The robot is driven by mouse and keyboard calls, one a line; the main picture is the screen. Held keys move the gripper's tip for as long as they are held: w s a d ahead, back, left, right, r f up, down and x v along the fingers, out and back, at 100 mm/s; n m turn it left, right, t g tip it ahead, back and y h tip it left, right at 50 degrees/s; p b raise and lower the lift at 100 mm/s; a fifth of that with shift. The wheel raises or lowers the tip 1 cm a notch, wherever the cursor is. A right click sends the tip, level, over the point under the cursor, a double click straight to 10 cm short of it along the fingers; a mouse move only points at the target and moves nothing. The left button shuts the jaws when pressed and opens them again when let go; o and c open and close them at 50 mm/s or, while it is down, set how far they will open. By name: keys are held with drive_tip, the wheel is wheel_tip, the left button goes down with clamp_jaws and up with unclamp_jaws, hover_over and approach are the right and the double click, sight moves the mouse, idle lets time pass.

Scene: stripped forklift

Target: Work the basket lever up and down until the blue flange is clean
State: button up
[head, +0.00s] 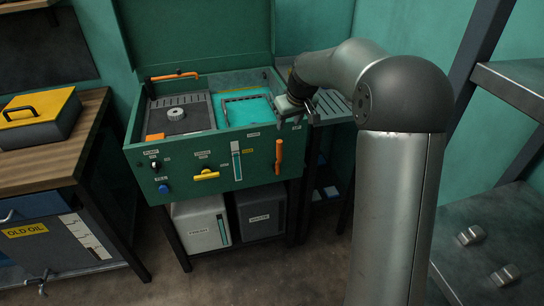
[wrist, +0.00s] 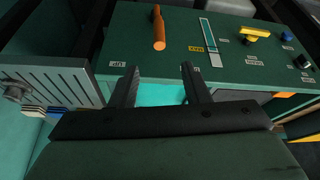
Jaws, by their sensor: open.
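The green wash cabinet (head: 205,162) stands with its lid raised. An orange upright lever handle (head: 279,156) is at the right of its front panel. The handle also shows in the wrist view (wrist: 159,30), beyond my fingertips. My gripper (head: 293,106) is at the cabinet's right front edge, above the handle; in the wrist view its two fingers (wrist: 158,80) are apart with nothing between them. Turquoise liquid (head: 246,110) fills the right basin, where a dark basket rim (head: 246,98) shows. I cannot make out a blue flange; the liquid or my arm may hide it.
A grey round part (head: 176,114) sits on the left tray. The panel has a yellow handle (head: 206,174), a blue knob (head: 164,189) and a level gauge (head: 236,162). A slatted side shelf (head: 332,106) adjoins the cabinet's right. A wooden bench (head: 50,140) is left.

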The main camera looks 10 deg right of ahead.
sight(281, 144)
drive_tip(key=p+x, duration=0.1)
drive_tip(key=x, duration=1.6)
drive_tip(key=shift+w+d+f, duration=0.1)
drive_tip(key=shift+w+f, duration=0.05)
clamp_jaws()
